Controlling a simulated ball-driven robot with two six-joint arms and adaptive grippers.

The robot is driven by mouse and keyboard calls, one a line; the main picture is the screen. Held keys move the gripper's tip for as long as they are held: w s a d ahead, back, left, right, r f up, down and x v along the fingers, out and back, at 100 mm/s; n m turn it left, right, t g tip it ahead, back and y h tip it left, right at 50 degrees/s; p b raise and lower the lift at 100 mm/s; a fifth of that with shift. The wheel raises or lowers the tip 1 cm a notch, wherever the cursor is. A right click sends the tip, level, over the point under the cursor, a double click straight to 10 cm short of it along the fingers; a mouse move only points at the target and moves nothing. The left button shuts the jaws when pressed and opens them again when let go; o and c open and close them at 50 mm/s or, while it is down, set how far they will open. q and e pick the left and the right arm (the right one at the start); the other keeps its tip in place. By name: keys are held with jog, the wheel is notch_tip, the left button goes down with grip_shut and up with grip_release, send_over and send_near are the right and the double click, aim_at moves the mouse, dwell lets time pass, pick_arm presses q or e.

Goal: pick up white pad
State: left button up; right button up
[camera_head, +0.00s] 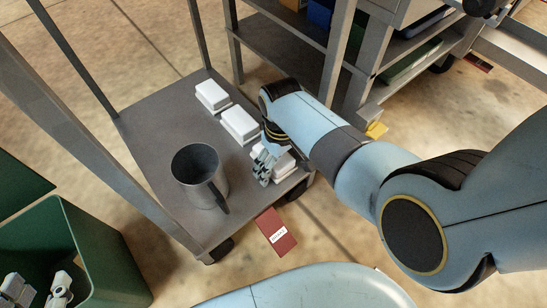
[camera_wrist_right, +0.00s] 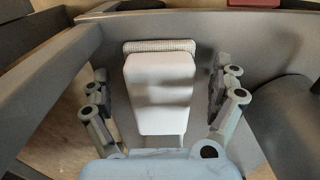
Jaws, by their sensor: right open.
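Several white pads lie in a row on the grey cart shelf in the head view: a far pad (camera_head: 212,95), a middle pad (camera_head: 239,124) and a near pad (camera_head: 284,165), partly hidden by my right gripper (camera_head: 263,166). In the right wrist view, a white pad (camera_wrist_right: 160,95) with a textured strip at its far end lies between the fingers of the right gripper (camera_wrist_right: 155,88). The fingers are spread, with a gap on each side of the pad. My left gripper (camera_head: 38,283) shows at the bottom left with its fingers apart, over the green bin.
The grey cart shelf (camera_head: 150,125) also holds a metal mug (camera_head: 200,175) left of the near pad. Cart posts rise around the shelf. A green bin (camera_head: 105,255) stands at the lower left. A red labelled item (camera_head: 276,231) lies by the cart's front edge.

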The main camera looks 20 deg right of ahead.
jog(key=c, duration=1.3)
jog(key=shift+c, duration=0.2)
jog(key=shift+r, duration=0.15)
